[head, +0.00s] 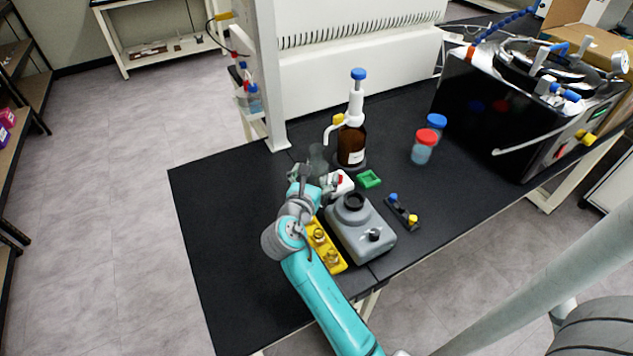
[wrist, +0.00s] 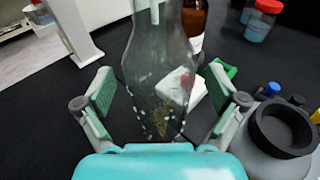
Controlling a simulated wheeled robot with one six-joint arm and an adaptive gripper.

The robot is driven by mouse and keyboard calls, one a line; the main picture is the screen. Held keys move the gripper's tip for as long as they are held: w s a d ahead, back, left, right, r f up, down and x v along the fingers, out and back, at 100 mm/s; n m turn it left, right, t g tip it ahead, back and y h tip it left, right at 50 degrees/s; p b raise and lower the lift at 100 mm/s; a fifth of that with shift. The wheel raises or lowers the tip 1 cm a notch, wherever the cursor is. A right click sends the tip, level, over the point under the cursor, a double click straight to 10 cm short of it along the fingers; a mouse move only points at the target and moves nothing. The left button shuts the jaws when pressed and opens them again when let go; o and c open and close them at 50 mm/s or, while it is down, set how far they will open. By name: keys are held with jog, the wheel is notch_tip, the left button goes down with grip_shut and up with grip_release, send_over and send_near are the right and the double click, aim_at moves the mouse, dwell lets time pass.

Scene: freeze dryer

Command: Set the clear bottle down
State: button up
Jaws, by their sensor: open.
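The clear bottle (head: 318,158) is a see-through grey flask with a narrow neck. It appears upright on the black bench, left of the brown bottle, though its base is hidden behind my arm. In the wrist view the clear bottle (wrist: 158,75) fills the middle. My gripper (wrist: 160,92) is open, with one green-padded finger on each side of the bottle and a visible gap on both sides. In the head view my gripper (head: 312,188) is at the near side of the bottle, its fingers partly hidden by the wrist.
A brown dispenser bottle (head: 351,145) stands close behind right. A white item (head: 338,184), a green tray (head: 369,179), a grey mixer (head: 362,228) and a yellow rack (head: 328,250) crowd the near right. The bench (head: 215,190) is clear at left.

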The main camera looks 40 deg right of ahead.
jog(key=shift+w+d+f, duration=0.1)
jog(key=shift+w+d, duration=0.05)
jog(key=shift+d, duration=0.1)
jog(key=c, duration=1.6)
